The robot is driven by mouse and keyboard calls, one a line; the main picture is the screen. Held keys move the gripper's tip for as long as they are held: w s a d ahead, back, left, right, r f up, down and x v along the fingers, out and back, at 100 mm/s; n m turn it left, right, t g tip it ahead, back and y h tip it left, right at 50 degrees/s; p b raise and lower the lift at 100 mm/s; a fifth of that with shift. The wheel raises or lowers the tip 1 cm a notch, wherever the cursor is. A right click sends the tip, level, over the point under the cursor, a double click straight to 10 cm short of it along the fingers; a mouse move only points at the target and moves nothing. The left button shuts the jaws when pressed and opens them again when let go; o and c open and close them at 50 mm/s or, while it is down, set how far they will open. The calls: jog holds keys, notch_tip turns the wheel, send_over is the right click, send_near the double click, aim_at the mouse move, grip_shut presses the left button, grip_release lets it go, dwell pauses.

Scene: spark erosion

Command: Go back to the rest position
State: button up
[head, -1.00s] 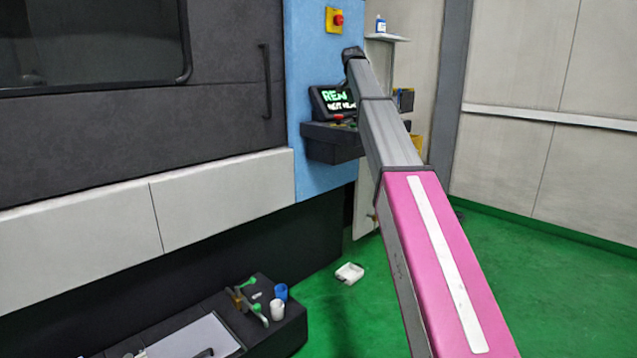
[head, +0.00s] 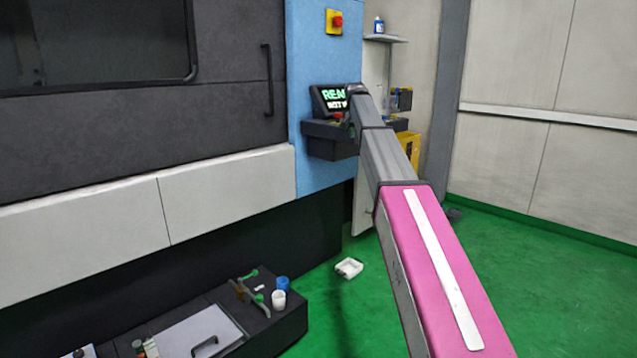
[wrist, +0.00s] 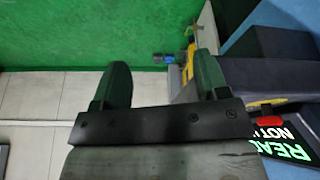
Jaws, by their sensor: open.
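My gripper (wrist: 160,85) shows in the wrist view with its two dark fingers spread apart. It is open, and nothing is between the fingers. Behind the gap are green floor and pale wall panels. In the head view my pink and grey arm reaches up and away, its far end in front of the control panel (head: 335,140). The gripper itself cannot be made out there. The panel's lit screen (head: 329,97) is partly covered by my arm. It also shows at the right of the wrist view (wrist: 284,140), beside a red button (wrist: 270,121).
The dark machine door (head: 230,110) with its handle (head: 268,80) fills the left. A red emergency button (head: 337,21) is above the panel. A low black bench (head: 285,325) holds a blue cup (head: 282,284) and a white cup (head: 278,300). A white tray (head: 348,268) lies on open green floor.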

jog(key=s+d+f+n, duration=0.1)
jog(key=s+f, duration=0.5)
jog(key=f, duration=0.4)
jog(key=s+f+n+g, duration=0.1)
jog(key=s+f, duration=0.4)
jog(key=f, duration=0.4)
jog(key=s+d+f+n, duration=0.1)
jog(key=s+f, duration=0.5)
jog(key=f, duration=0.4)
jog(key=s+f+n+g+y, duration=0.1)
jog(key=s+f, duration=0.9)
jog(key=s, duration=0.4)
jog(key=s+f+n+g+y, duration=0.1)
jog(key=s+f+n, duration=0.1)
jog(key=s+f, duration=0.8)
jog(key=s, duration=0.4)
